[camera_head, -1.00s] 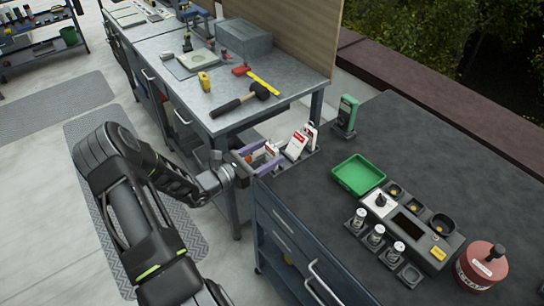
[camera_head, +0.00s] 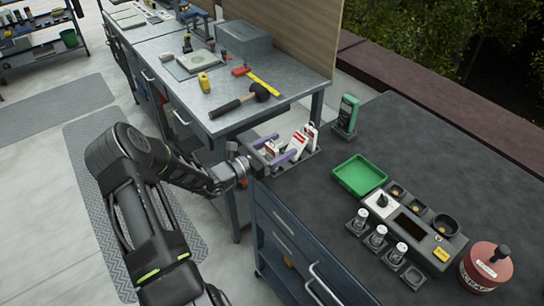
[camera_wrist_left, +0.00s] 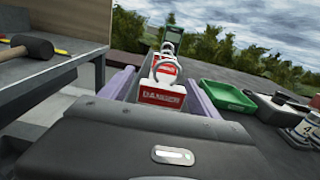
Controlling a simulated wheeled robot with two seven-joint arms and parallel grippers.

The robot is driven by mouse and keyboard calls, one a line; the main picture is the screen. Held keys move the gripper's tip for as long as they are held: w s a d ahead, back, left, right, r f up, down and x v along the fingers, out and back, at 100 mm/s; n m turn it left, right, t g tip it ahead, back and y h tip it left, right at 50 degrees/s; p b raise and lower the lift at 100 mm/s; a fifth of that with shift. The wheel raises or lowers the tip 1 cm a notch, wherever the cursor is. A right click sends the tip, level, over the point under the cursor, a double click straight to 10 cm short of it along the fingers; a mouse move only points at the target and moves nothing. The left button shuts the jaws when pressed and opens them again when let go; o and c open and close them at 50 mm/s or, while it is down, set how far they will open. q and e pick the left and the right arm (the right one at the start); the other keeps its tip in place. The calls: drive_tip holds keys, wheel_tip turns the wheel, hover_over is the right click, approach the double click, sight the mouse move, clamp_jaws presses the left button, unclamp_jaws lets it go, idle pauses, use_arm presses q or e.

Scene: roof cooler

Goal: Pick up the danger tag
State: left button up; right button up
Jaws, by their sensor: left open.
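A white danger tag with a red "DANGER" band (camera_wrist_left: 163,98) stands in the middle of the left wrist view, nearest in a row of tags. In the head view this tag (camera_head: 269,149) is partly hidden by my left gripper. My left gripper (camera_head: 284,146) is open at the left corner of the dark bench, with one purple finger on each side of the tag. In the left wrist view its fingers (camera_wrist_left: 162,92) show clear gaps to the tag. More red-and-white tags (camera_head: 299,143) stand just beyond. My right gripper is not in view.
A green meter (camera_head: 346,115) stands behind the tags. A green tray (camera_head: 359,176), a dark holder with small bottles (camera_head: 376,236) and a red canister (camera_head: 486,268) are to the right. A metal workbench (camera_head: 225,121) with a hammer (camera_head: 240,103) is at the left.

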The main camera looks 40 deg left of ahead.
use_arm(q)
drive_tip(key=shift+c, duration=0.4)
clamp_jaws()
wheel_tip(320, 180, up, 10)
drive_tip(key=p, duration=0.5)
idle(0.4)
idle(0.4)
